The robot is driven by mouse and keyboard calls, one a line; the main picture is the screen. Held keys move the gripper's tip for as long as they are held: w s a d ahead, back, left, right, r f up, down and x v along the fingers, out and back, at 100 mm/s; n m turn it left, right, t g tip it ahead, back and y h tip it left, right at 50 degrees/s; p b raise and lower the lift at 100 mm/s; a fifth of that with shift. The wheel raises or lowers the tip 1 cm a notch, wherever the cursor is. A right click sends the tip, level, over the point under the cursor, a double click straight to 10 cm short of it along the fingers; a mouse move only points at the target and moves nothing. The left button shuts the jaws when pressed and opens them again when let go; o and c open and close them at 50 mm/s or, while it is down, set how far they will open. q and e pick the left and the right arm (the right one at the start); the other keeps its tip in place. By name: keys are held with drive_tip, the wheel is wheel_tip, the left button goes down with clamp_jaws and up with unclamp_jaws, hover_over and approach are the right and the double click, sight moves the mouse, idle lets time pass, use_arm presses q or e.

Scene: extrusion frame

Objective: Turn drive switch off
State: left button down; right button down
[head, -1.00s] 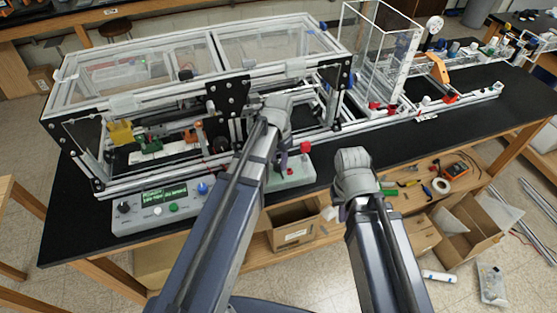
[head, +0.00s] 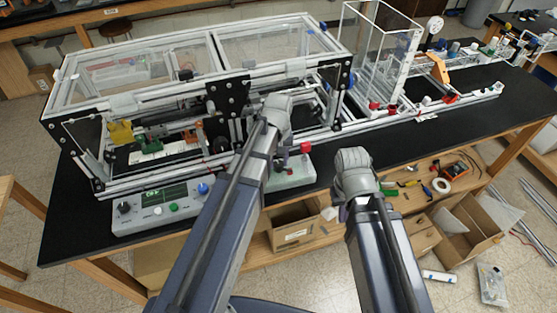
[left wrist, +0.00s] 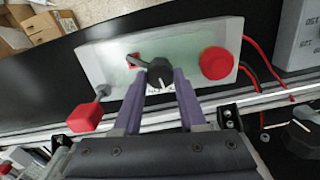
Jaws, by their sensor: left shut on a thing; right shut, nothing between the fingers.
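The drive switch looks to be the black knob (left wrist: 160,77) on a pale switch box (left wrist: 185,40). Its pointer end points to the upper left in the left wrist view, beside a small red mark. My left gripper (left wrist: 163,88) is shut on this knob, with purple fingers on both sides of it. In the head view the box (head: 296,178) stands at the table's front edge, and my left gripper (head: 282,163) reaches down to it, with the knob hidden there. My right gripper (head: 342,213) hangs below its wrist, in front of the table, shut and mostly hidden.
A red button (left wrist: 216,63) and a red block on a post (left wrist: 85,118) are close to my left fingers. A control panel (head: 160,212) with a green display is to the left. The aluminium extrusion frame (head: 110,103) stands just behind the box.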

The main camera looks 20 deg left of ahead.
sight(278, 163)
use_arm(q)
drive_tip(key=n, duration=0.7)
idle(0.6)
drive_tip(key=shift+c, duration=2.3)
unclamp_jaws()
drive_tip(key=shift+r, duration=0.1)
wheel_tip(278, 163, up, 8)
drive_tip(key=p, duration=0.8)
drive_tip(key=shift+f, duration=0.2)
